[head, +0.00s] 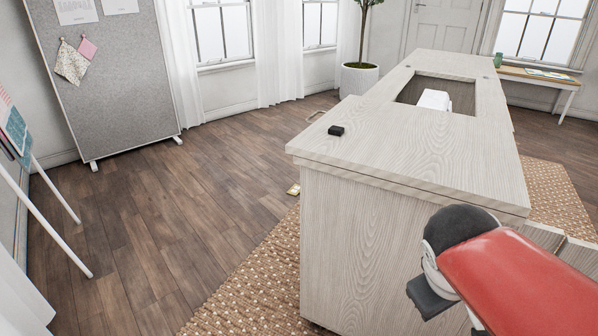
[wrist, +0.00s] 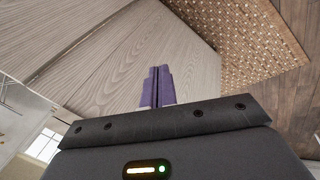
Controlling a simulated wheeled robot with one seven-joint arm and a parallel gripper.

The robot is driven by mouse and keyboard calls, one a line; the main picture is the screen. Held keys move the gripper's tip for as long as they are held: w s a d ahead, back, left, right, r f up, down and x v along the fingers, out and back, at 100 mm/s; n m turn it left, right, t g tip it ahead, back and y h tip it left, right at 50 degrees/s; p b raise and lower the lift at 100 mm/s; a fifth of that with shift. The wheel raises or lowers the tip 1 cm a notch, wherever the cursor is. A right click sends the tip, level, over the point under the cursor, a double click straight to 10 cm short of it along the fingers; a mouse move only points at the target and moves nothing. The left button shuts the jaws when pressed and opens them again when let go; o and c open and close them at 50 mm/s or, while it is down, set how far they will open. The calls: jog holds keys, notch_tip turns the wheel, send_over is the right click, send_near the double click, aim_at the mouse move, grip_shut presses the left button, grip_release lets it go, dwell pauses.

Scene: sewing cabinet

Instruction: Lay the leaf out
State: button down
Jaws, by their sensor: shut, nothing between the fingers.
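The sewing cabinet (head: 375,230) has a pale wood-grain body and top. Its top slab (head: 420,155) lies flat, with a seam line under its near edge; I cannot tell for sure which part is the leaf. A small dark block (head: 336,131) lies on the top near its left edge, and a thin loop handle (head: 314,116) sticks out just beyond that edge. In the wrist view, my gripper (wrist: 157,72) has purple fingers pressed together, empty, in front of pale wood panels (wrist: 90,55). In the head view my arm covers the cabinet's lower right, and the fingertips are hidden.
A rectangular opening in the top shows a white machine part (head: 435,100). A woven rug (head: 245,290) lies under the cabinet. A grey board (head: 100,80) stands at left, a potted plant (head: 359,79) behind. The wooden floor (head: 160,200) left of the cabinet is mostly clear.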

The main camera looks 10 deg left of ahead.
jog(key=w+a+n+t+h+b, duration=0.25)
jog(key=w+a+n+h, duration=0.2)
jog(key=w+n, duration=0.35)
jog(key=w+a+n+t+h+b, duration=0.1)
jog(key=w+a+n+t+h, duration=0.2)
jog(key=w+a+n, duration=0.5)
jog(key=w+a+f+n+t+y+b, duration=0.1)
jog(key=w+a+n+t+y, duration=0.3)
jog(key=a, duration=0.7)
jog(key=w+a+f+n+t+h+b, duration=0.1)
jog(key=w+a+n+t, duration=0.1)
jog(key=a+n+t, duration=0.65)
jog(key=w+d+r+m+g, duration=0.1)
jog(key=w+r+m+g, duration=0.1)
jog(key=w+r, duration=0.4)
jog(key=shift+w+p, duration=0.35)
jog(key=shift+w, duration=1.25)
jog(key=shift+d+r, duration=0.1)
jog(key=shift+r, duration=0.05)
